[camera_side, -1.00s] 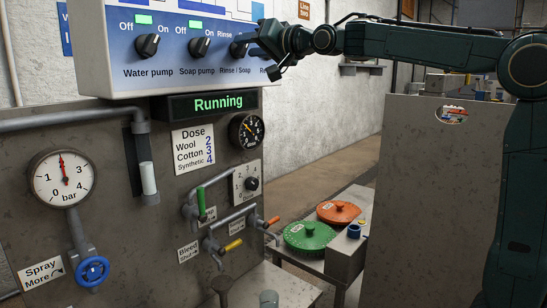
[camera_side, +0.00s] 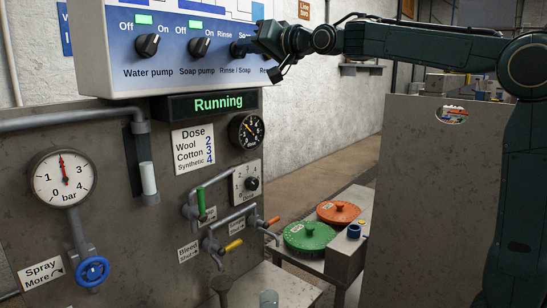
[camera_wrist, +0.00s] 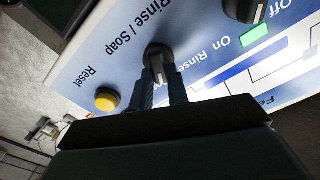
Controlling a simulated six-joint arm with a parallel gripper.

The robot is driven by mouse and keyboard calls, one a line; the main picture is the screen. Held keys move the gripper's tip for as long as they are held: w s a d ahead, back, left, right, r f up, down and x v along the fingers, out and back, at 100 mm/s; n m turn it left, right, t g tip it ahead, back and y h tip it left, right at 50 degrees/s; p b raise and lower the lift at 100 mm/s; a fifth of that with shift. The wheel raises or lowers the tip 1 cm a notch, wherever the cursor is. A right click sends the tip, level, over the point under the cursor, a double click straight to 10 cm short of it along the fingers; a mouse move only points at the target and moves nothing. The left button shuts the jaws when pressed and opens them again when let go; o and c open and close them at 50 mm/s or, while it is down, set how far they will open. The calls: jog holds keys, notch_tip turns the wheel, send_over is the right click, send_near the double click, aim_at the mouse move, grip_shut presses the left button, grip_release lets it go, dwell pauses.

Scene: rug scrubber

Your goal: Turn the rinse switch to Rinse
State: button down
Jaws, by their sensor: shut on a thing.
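The rinse switch is a black knob (camera_wrist: 158,54) above the "Rinse / Soap" label, on the white and blue panel. In the side view it shows only partly (camera_side: 238,49), just left of my gripper (camera_side: 256,42), which covers the print on its right. In the wrist view my gripper (camera_wrist: 163,82) has its two dark fingers on either side of the knob, shut on it. A pale mark shows on the knob between the fingers. Which label the knob points to I cannot tell for sure.
The soap pump knob (camera_side: 199,47) and water pump knob (camera_side: 148,45) sit to the left, with lit green lamps above. A yellow reset button (camera_wrist: 106,99) is close to my fingers. The display (camera_side: 207,104) below reads "Running".

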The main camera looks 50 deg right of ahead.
jog(key=n, duration=1.1)
jog(key=shift+a, duration=0.4)
jog(key=c, duration=1.4)
grip_release()
jog(key=shift+o, duration=0.2)
jog(key=shift+s, duration=0.15)
jog(key=s, duration=1.3)
jog(key=shift+s, duration=0.3)
jog(key=shift+s, duration=0.1)
